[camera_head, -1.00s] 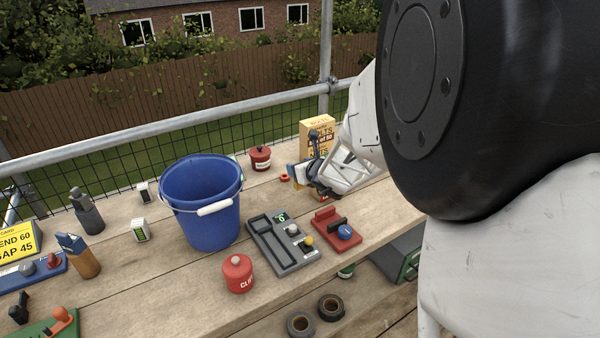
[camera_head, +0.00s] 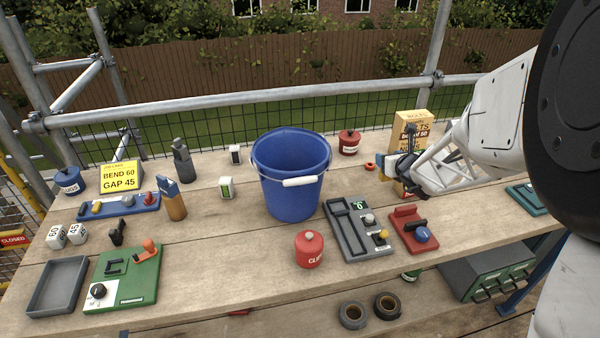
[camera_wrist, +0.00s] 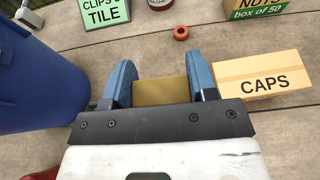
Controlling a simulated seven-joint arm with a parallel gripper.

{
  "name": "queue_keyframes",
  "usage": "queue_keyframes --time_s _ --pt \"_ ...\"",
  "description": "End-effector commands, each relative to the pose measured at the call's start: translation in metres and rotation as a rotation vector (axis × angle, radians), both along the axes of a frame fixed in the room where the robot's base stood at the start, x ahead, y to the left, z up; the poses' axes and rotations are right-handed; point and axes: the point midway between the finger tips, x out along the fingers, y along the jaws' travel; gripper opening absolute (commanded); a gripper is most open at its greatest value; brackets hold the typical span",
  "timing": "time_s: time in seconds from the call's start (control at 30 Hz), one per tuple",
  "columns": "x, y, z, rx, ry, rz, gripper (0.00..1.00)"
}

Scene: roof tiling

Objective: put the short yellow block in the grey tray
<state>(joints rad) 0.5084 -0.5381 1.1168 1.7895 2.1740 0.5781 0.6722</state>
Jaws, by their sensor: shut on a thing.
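The short yellow block (camera_wrist: 160,91) is between the two blue fingers of my gripper (camera_wrist: 161,76) in the wrist view, and the fingers are shut on it. In the head view my gripper (camera_head: 388,167) is at the back right of the bench, right of the blue bucket and in front of the bolts box; the block is hard to make out there. The grey tray (camera_head: 79,300) lies empty at the front left corner of the bench, far from my gripper.
The tall blue bucket (camera_head: 290,200) stands between my gripper and the tray. A red clips tin (camera_head: 309,252), a grey device (camera_head: 348,222), a green device (camera_head: 143,283) and white number cubes (camera_head: 66,236) also stand around. A CAPS box (camera_wrist: 262,76) is right beside my gripper.

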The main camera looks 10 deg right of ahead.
Motion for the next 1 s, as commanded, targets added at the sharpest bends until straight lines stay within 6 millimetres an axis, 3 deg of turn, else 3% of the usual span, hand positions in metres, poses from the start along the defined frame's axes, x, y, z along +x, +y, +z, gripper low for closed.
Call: queue_keyframes --time_s 0.37,0.53,0.67,1.0 --pt "0.000 0.000 0.002 -0.001 -0.001 0.000 0.30" --pt "0.000 0.000 0.017 0.000 -0.001 -0.001 0.30" --pt "0.000 0.000 0.042 -0.002 -0.002 0.000 0.30" --pt "0.000 0.000 0.126 -0.001 -0.002 0.000 0.30"
